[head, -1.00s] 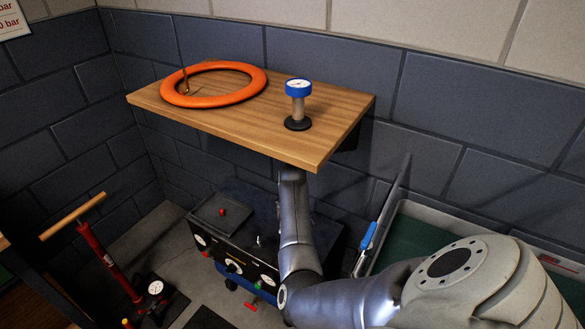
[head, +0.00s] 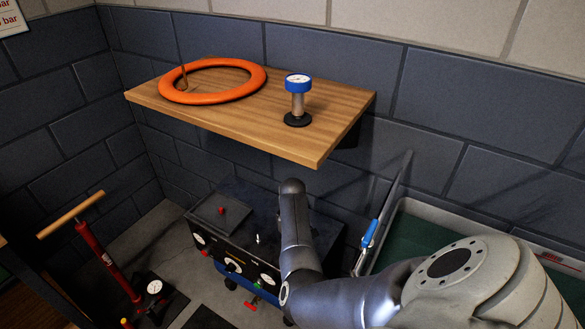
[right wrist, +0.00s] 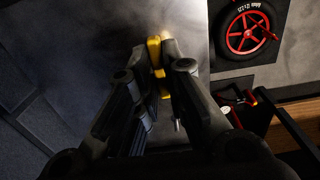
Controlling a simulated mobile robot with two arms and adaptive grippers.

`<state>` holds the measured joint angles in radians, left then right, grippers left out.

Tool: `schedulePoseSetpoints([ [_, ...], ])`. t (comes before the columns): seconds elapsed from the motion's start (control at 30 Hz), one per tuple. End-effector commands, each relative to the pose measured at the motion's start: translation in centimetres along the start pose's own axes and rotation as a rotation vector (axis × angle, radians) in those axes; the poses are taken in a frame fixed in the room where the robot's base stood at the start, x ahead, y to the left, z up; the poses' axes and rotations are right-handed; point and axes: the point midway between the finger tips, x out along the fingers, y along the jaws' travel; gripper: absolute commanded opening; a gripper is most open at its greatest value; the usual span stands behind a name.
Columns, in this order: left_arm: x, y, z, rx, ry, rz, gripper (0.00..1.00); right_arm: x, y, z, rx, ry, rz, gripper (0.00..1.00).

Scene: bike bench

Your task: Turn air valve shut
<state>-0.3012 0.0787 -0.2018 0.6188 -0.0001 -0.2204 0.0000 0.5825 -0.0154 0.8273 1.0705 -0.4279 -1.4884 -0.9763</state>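The black compressor unit (head: 232,205) stands on the floor below the shelf, with a blue lower part. Its front carries several dials, a green light and a red T-shaped handle (head: 252,305) low down. A small pale lever (head: 258,239) and a red knob (head: 221,211) are on top. I cannot tell for certain which part is the air valve. My right arm stands in front of the unit's right side and its gripper is hidden in the head view. My left gripper is not in view.
A red floor pump (head: 105,262) stands left. A grey bin (head: 407,210) is right. A red-spoked wheel (right wrist: 247,33) shows in the wrist view.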

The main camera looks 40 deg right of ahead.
Motion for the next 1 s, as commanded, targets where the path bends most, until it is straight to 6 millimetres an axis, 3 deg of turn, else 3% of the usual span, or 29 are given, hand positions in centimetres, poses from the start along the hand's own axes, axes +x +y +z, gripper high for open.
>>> schedulePoseSetpoints([
  [0.47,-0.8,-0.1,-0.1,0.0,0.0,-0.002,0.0,-0.2,0.0,0.0,0.067,-0.001,0.0,0.0],
  [1.0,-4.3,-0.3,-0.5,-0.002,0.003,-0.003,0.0,-0.3,0.0,0.0,0.515,-0.002,0.001,0.0],
])
